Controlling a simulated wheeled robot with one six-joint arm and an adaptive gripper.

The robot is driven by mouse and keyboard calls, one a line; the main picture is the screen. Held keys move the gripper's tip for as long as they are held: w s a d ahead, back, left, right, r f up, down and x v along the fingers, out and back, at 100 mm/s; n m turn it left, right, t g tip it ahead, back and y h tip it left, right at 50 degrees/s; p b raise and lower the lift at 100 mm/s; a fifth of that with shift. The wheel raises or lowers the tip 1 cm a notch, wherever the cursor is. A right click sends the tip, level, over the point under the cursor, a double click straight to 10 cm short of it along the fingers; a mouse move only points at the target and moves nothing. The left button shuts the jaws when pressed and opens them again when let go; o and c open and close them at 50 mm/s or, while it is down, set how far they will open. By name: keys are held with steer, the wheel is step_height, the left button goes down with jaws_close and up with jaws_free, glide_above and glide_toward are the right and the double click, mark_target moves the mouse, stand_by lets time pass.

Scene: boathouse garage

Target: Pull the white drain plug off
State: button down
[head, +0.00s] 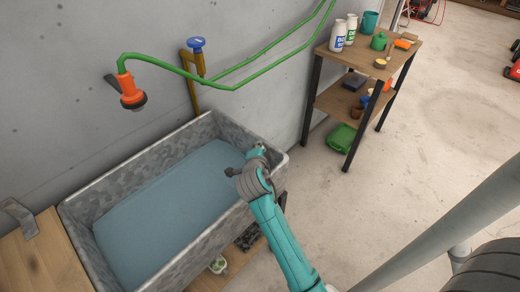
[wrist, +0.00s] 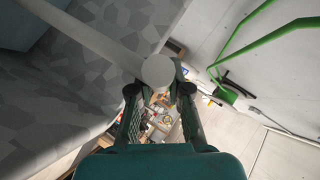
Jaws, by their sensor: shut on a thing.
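My gripper (head: 245,163) is at the right end of the metal trough (head: 80,208), by its rim. In the wrist view my gripper (wrist: 159,90) has its two fingertips on either side of the white drain plug (wrist: 158,72), shut on it. The plug looks like a pale round end with a pale bar running from it to the upper left, along the trough's patterned wall (wrist: 60,90). Whether the plug is still seated cannot be told. The plug is hidden behind my gripper in the head view. Blue-grey water (head: 165,205) fills much of the trough.
A green hose (head: 240,85) with an orange nozzle (head: 130,92) hangs on the wall above the trough, near a blue-handled tap (head: 196,44). A wooden shelf (head: 335,100) with bottles and pots stands behind right. A wooden bench (head: 40,255) adjoins the trough's left.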

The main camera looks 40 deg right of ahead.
steer(key=shift+r, duration=2.25)
step_height(320, 180, up, 7)
steer(key=shift+f, duration=0.15)
stand_by(0.7)
stand_by(0.5)
